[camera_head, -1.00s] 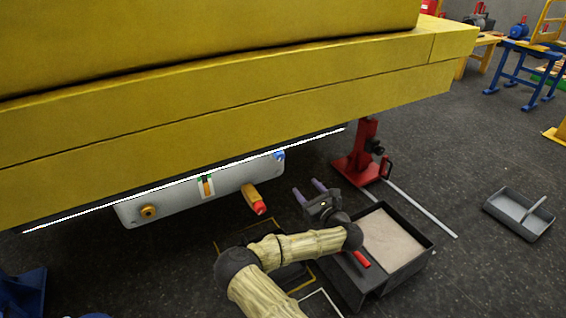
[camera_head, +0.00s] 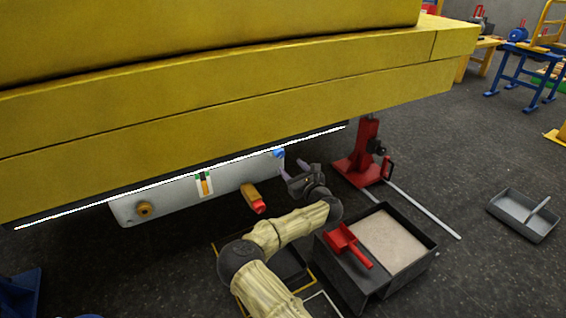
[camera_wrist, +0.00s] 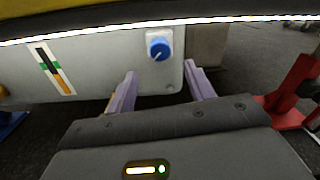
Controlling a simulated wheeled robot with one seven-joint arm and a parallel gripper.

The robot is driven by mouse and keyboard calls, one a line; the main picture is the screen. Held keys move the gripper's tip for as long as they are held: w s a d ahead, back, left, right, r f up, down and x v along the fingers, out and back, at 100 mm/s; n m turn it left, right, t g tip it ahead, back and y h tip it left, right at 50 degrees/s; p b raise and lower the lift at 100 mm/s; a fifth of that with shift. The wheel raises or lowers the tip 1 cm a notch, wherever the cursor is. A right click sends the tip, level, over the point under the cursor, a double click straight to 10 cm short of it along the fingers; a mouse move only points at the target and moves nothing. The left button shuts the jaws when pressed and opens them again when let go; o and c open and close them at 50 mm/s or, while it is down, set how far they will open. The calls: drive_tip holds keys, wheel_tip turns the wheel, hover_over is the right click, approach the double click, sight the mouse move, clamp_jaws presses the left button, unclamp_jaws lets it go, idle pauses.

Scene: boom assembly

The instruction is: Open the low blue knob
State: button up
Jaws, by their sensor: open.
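The blue knob (camera_head: 279,153) sits at the right end of a pale grey panel (camera_head: 170,194) under the yellow boom (camera_head: 230,110). In the wrist view the knob (camera_wrist: 160,48) is round, with a light pointer line, on a white square plate. My gripper (camera_head: 298,172) is just right of and in front of the panel's end.
A brass knob (camera_head: 144,209) and a coloured gauge strip (camera_head: 204,184) are on the same panel. An orange, red-tipped object (camera_head: 253,198) is below it. A red stand (camera_head: 363,160) is to the right. A sand tray (camera_head: 395,240) with a red scoop (camera_head: 350,245) is nearby.

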sight(281, 156)
drive_tip(key=b+x, duration=0.2)
drive_tip(key=x, duration=0.5)
drive_tip(key=shift+w+a+b, duration=0.1)
drive_tip(key=shift+w+b, duration=0.15)
drive_tip(key=shift+b, duration=0.05)
drive_tip(key=c, duration=1)
